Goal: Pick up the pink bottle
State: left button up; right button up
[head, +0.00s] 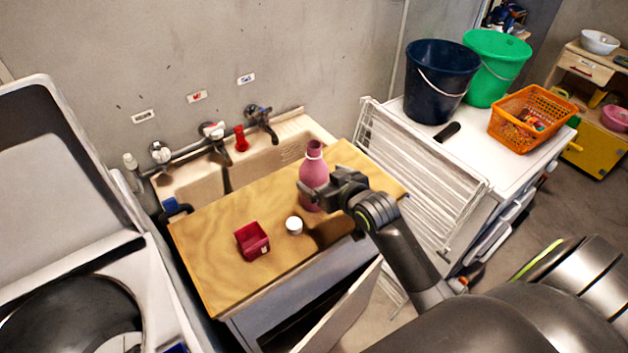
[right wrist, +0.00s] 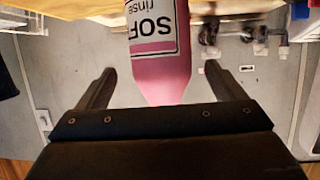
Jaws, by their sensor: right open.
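The pink bottle (head: 314,168) stands upright on the wooden worktop, near the sink. Its lower part is partly hidden by my right gripper (head: 324,186) in the head view. My right gripper is open at the bottle's near right side. In the right wrist view, the bottle (right wrist: 160,72) shows upside down with a white label reading "SOF rinse". It lies in line with the gap between the two spread fingers (right wrist: 160,75), with space on both sides. I cannot tell how deep it is between them. My left gripper is not in view.
A red box (head: 252,241) and a small white round item (head: 294,226) stand on the worktop (head: 205,255). The sink (head: 255,165) with taps lies behind. A white drying rack (head: 415,165) stands right, beside a white surface with dark blue (head: 437,85) and green (head: 497,70) buckets and an orange basket (head: 530,118).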

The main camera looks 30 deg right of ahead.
jog(key=shift+w+f, duration=0.2)
jog(key=shift+w, duration=0.2)
jog(key=shift+f+p+x, duration=0.25)
jog(key=shift+p+x, duration=0.45)
jog(key=shift+x, duration=1.2)
jog(key=shift+s, duration=0.1)
jog(key=shift+c, duration=0.2)
jog(key=shift+r, duration=0.1)
jog(key=c, duration=1.4)
jog(key=shift+r, duration=0.1)
